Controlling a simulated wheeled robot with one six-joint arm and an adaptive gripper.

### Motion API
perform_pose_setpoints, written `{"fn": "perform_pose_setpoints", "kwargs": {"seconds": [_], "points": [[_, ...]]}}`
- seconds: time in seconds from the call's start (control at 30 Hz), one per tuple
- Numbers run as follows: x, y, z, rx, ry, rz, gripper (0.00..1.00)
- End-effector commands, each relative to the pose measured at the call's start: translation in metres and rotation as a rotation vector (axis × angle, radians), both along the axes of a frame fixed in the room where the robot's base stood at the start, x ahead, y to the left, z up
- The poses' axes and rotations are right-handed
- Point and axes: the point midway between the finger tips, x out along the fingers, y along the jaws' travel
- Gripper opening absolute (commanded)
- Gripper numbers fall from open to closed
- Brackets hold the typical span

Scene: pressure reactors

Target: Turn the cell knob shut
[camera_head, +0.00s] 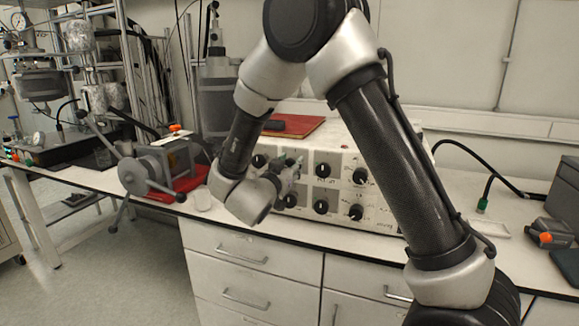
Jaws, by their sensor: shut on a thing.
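A white control panel (338,190) stands on the bench, with black round knobs in two rows, such as a top-row knob (323,170) and a lower-row knob (321,206). Its labels are too small to read, so I cannot make out which knob is marked for the cell. My gripper (291,169) is at the left half of the panel's front, by the upper row. It is shut on a knob there, which the fingers and wrist mostly hide. The knob's angle cannot be seen.
A grey clamp-like device with handles (150,170) stands left on a red mat (190,183). A small white cup (202,198) sits near the bench edge. A red board (293,126) lies on the panel's box. The bench right of the panel is partly clear.

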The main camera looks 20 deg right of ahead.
Motion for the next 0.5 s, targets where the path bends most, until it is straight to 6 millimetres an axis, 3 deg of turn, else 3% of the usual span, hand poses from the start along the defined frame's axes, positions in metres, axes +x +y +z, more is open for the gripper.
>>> {"fn": "perform_pose_setpoints", "kwargs": {"seconds": [0.5], "points": [[-0.0008,-0.0007,-0.0004,0.393,-0.286,0.000,0.14]]}}
